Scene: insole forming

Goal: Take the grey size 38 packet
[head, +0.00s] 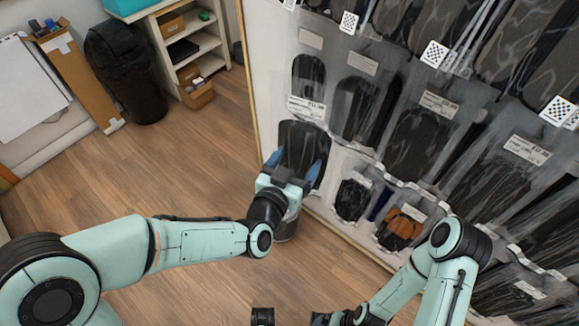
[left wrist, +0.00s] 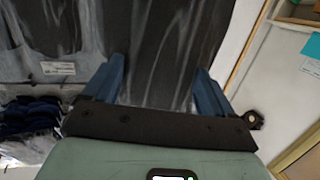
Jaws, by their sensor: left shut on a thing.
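My left gripper (head: 296,170) is at the left end of the wall of packets, its two blue fingers on either side of a dark grey packet (head: 302,138) and shut on it. In the left wrist view the fingers (left wrist: 160,82) straddle the same packet (left wrist: 165,45), which fills the middle under shiny clear film. I cannot read a size on it. It hangs close to the wall; whether it is still on its hook I cannot tell. My right gripper (head: 264,316) shows only in part at the bottom edge, and its jaws cannot be made out.
The rack (head: 350,238) holds rows of dark packets in clear film, with price labels and checkered markers. An orange-patterned packet (head: 400,228) hangs low. A black bin (head: 127,70) and a white shelf unit (head: 205,45) stand at the back left. The wooden floor (head: 180,160) is clear.

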